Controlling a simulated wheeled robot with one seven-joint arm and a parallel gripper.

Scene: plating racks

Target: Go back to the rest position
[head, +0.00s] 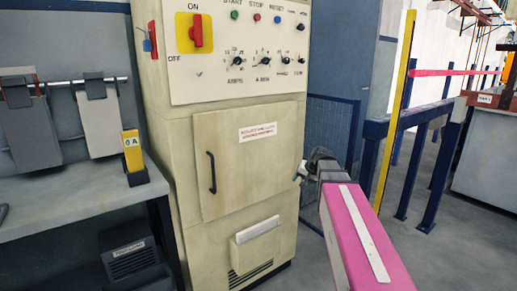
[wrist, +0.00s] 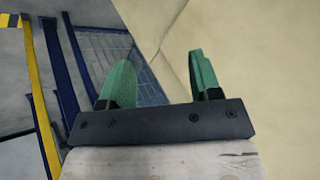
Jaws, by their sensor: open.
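My gripper (wrist: 158,80) shows in the wrist view as two green fingers set wide apart on a dark bar. It is open, and nothing is between the fingers. Behind them are a cream surface and blue mesh. In the head view my pink arm reaches forward from the lower right, and its far end is beside the right side of the cream control cabinet (head: 225,165). The gripper itself is small and mostly hidden there. I cannot tell the exact gap between the gripper and the cabinet.
A red switch (head: 197,32) is on the cabinet. Blue rails (head: 410,125) and a yellow post (head: 393,120) stand at the right. Grey floor (head: 450,245) is clear there.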

